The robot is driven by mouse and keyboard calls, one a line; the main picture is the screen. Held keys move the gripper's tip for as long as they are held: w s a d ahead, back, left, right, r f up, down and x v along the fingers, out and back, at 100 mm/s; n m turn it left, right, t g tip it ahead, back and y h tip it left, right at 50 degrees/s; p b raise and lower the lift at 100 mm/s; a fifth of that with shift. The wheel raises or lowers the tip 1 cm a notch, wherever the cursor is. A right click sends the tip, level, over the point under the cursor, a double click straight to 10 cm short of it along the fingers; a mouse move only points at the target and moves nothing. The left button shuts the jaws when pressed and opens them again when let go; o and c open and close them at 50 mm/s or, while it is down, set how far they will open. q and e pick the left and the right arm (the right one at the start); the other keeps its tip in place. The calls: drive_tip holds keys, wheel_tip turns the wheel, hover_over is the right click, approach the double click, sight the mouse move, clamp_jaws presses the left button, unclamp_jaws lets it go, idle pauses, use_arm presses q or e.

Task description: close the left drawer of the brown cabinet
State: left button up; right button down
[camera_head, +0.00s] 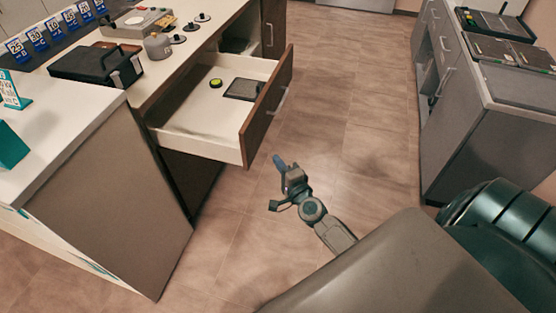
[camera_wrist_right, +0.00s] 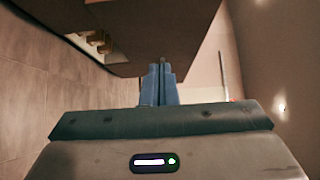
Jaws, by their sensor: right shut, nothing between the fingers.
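The left drawer (camera_head: 205,125) of the brown cabinet is pulled out over the floor, with white inner walls and a brown front (camera_head: 268,108) with a metal handle (camera_head: 278,100). A round green-and-black item (camera_head: 216,84) and a dark flat item (camera_head: 243,89) lie inside. My right gripper (camera_head: 279,162) is below and right of the drawer front's near end in the head view, apart from it in the picture. Its blue fingers (camera_wrist_right: 158,82) are shut and empty in the right wrist view, pointing toward a brown panel (camera_wrist_right: 140,30). My left gripper is not in view.
A grey cabinet (camera_head: 465,130) stands at right with dark trays on top. The tiled floor (camera_head: 365,110) between them is clear.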

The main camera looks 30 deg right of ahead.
approach(253, 141)
drive_tip(key=w+d, duration=0.3)
drive_tip(key=shift+w+a+r, duration=0.1)
drive_tip(key=shift+w+a, duration=0.95)
drive_tip(key=shift+w, duration=0.15)
drive_tip(key=shift+w+a, duration=0.2)
drive_tip(key=shift+w, duration=0.1)
drive_tip(key=shift+a, duration=0.1)
